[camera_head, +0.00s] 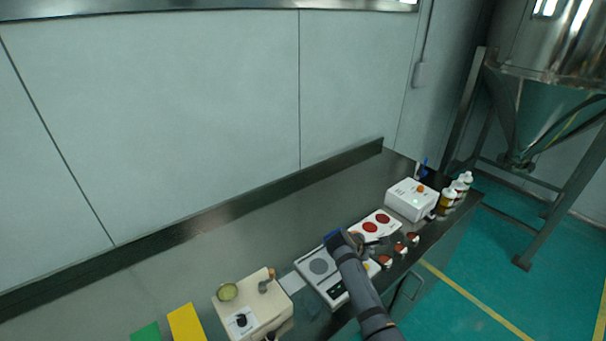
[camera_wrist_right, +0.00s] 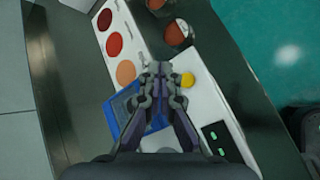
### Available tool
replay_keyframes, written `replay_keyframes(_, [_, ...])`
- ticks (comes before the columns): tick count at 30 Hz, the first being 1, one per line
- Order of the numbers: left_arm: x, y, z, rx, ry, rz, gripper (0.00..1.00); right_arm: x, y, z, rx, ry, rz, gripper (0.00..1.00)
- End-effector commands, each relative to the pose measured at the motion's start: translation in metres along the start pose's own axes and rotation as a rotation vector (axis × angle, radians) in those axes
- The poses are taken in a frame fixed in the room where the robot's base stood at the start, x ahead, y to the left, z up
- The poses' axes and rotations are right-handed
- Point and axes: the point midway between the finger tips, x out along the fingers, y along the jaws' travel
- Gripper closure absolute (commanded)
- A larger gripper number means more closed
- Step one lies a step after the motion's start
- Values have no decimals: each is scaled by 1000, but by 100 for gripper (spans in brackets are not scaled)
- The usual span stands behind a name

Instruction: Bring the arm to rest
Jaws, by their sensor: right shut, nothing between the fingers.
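My right gripper (camera_wrist_right: 162,72) is shut and empty in the right wrist view. In the head view my right arm reaches in from the bottom, and the right gripper (camera_head: 357,240) is above the bench beside the white balance-like device (camera_head: 319,266). The fingertips are small and partly hidden there. My left gripper is in neither view.
The dark bench (camera_head: 240,237) runs along the wall. On it are a cream machine (camera_head: 259,310), a white panel with red discs (camera_head: 384,219), a white box (camera_head: 412,204), brown bottles (camera_head: 449,198), and yellow (camera_head: 186,322) and green (camera_head: 146,333) blocks. The bench's back strip is clear.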

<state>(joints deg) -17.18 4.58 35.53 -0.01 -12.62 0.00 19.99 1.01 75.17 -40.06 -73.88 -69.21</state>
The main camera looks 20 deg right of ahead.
Motion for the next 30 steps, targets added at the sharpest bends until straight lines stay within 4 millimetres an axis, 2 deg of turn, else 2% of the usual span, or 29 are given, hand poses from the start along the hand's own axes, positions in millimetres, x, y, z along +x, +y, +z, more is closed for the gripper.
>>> replay_keyframes(2, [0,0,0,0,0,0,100,0,-9,0,33,9,-9,100])
replay_keyframes(5, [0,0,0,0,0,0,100,-6,-45,2,196,57,-46,100])
replay_keyframes(9, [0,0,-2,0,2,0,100,-38,-114,7,554,166,-150,100])
replay_keyframes(12, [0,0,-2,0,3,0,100,-64,-148,11,741,223,-224,100])
replay_keyframes(15, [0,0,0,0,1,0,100,-90,-174,14,879,264,-293,100])
replay_keyframes(21, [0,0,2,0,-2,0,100,-139,-211,22,1083,321,-421,100])
replay_keyframes(28, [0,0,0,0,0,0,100,-190,-240,32,1242,357,-556,100])
replay_keyframes(29, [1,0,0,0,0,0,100,-193,-243,31,1257,358,-570,100])
replay_keyframes(30, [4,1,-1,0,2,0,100,-179,-246,23,1254,352,-570,100])
